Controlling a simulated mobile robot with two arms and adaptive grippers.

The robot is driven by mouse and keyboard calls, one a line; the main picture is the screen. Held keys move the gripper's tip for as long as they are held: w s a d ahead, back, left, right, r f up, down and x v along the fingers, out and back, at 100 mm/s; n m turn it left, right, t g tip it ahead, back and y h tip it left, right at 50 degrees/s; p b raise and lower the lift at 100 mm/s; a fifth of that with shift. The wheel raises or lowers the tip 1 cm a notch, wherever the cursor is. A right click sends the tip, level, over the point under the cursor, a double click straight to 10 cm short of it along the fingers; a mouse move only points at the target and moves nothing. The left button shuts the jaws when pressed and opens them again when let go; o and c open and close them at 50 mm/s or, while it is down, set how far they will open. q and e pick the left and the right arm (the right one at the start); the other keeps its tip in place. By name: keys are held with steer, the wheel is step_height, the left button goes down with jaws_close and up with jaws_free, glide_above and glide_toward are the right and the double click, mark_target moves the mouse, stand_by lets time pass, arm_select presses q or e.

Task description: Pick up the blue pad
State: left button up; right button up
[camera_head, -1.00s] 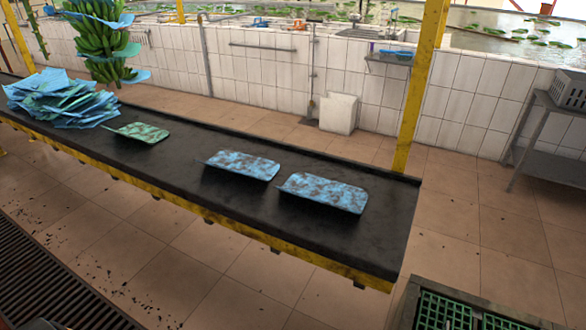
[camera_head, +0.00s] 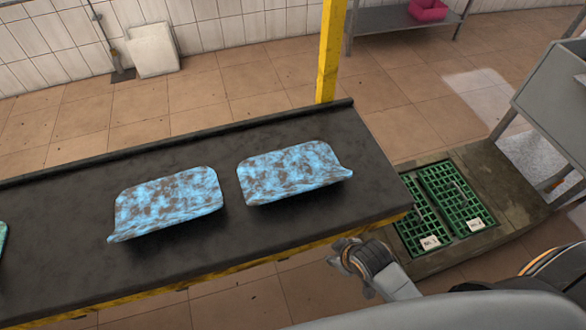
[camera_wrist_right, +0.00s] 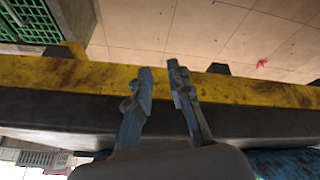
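Two blue, brown-mottled pads lie on the dark table (camera_head: 60,215) in the head view: one at centre left (camera_head: 168,203) and one near the table's right end (camera_head: 292,172), each with an upturned edge. My right gripper (camera_head: 338,258) is off the table's front edge, below and right of the right pad, touching neither. In the right wrist view its fingertips (camera_wrist_right: 160,80) are apart with nothing between them, in front of the yellow table edge. A strip of blue (camera_wrist_right: 285,163) shows at that view's lower right. My left gripper is out of view.
A yellow post (camera_head: 330,55) rises behind the table's right end. Green crates (camera_head: 448,205) sit low to the right, near a grey metal stand (camera_head: 555,95). A green pad (camera_head: 2,238) is cut off at the left edge. Table around the pads is clear.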

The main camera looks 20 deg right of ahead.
step_height(320, 180, up, 13)
steer(key=w+a+n+t+y+p, duration=0.1)
steer(key=w+a+n+p, duration=0.1)
steer(key=n, duration=0.1)
steer(key=n+t+y, duration=0.2)
steer(key=n+y, duration=0.2)
steer(key=n, duration=0.8)
glide_toward(287, 187)
steer(key=x, duration=0.4)
steer(key=shift+s+a+f, duration=0.15)
steer(key=shift+a+f, duration=0.1)
steer(key=shift+a, duration=0.05)
steer(key=shift+p+x, duration=0.65)
steer(key=shift+x, duration=2.1)
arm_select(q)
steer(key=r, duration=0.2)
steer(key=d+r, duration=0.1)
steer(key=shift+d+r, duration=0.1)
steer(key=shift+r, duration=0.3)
arm_select(e)
steer(key=shift+d, duration=0.15)
jaws_close()
